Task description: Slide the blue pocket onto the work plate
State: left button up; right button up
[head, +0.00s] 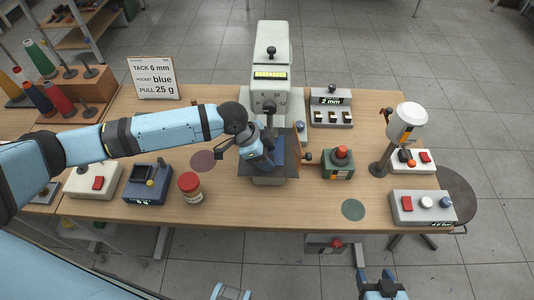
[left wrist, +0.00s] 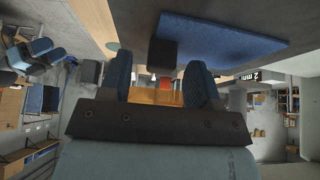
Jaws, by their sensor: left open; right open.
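The blue pocket (head: 279,150) lies flat at the front of the pale machine, partly hidden behind my left gripper. It also shows in the left wrist view as a flat blue sheet (left wrist: 225,35). The dark work plate (head: 287,171) is under the machine's head, and my arm covers part of it. My left gripper (head: 266,163) is open and low over the plate, beside the pocket. In the left wrist view a dark block (left wrist: 163,54) shows between its fingers; contact cannot be told. My right gripper (head: 383,288) is open at the bottom edge, far from the pocket.
The machine (head: 270,55) stands mid-table. A sign (head: 153,78) reads tack 6 mm, pocket blue, pull 25 g. A red-lidded jar (head: 190,187) stands left, a green box with a red knob (head: 338,163) right. The table's front right has free room around a green disc (head: 353,209).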

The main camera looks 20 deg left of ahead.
pick_arm(q)
jog(key=v, duration=1.4)
jog(key=s+d+f+n+t+h+p, duration=0.3)
jog(key=s+d+f+n+t+p, duration=0.15)
jog(key=d+f, duration=0.4)
jog(key=s+a+f+n+t+y+p, duration=0.2)
jog(key=s+a+f+n, duration=0.1)
jog(key=s, duration=0.4)
jog(key=s+a+f+n+t+y+p, duration=0.2)
jog(key=s+a+f+n+t+y, duration=0.1)
jog(key=s, duration=0.4)
jog(key=shift+f+n+y, duration=0.2)
jog(key=shift+n+y, duration=0.1)
jog(key=shift+n, duration=0.35)
pick_arm(e)
notch_tip(320, 180, up, 8)
jog(key=shift+d, duration=0.2)
pick_arm(q)
jog(key=shift+w+a, duration=0.1)
jog(key=shift+a, duration=0.05)
jog(key=shift+c, duration=1.4)
pick_arm(e)
jog(key=c, duration=0.3)
jog(key=shift+c, duration=0.2)
